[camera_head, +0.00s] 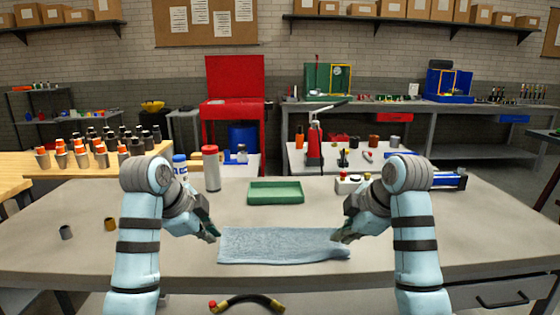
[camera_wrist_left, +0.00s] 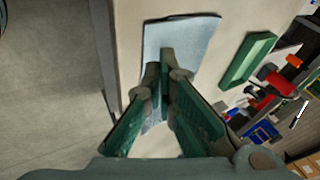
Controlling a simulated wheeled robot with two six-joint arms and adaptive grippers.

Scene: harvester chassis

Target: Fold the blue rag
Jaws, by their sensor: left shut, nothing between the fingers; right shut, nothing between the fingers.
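The blue rag (camera_head: 280,245) lies flat and spread out on the grey table, in the middle near the front edge. Its right end looks slightly uneven. My left gripper (camera_head: 214,236) is shut and empty at the rag's left end. In the left wrist view, the left gripper's fingers (camera_wrist_left: 165,75) meet in front of the rag (camera_wrist_left: 185,38) and hide part of it. Whether they touch the cloth, I cannot tell. My right gripper (camera_head: 338,236) is shut and empty at the rag's right end, close to its upper right corner.
A green tray (camera_head: 276,199) stands behind the rag; it also shows in the left wrist view (camera_wrist_left: 248,60). A red-capped cylinder (camera_head: 212,170) and a blue-capped bottle (camera_head: 180,166) stand behind my left arm. Two small cups (camera_head: 66,232) are at the left. A hose (camera_head: 246,300) lies below the front edge.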

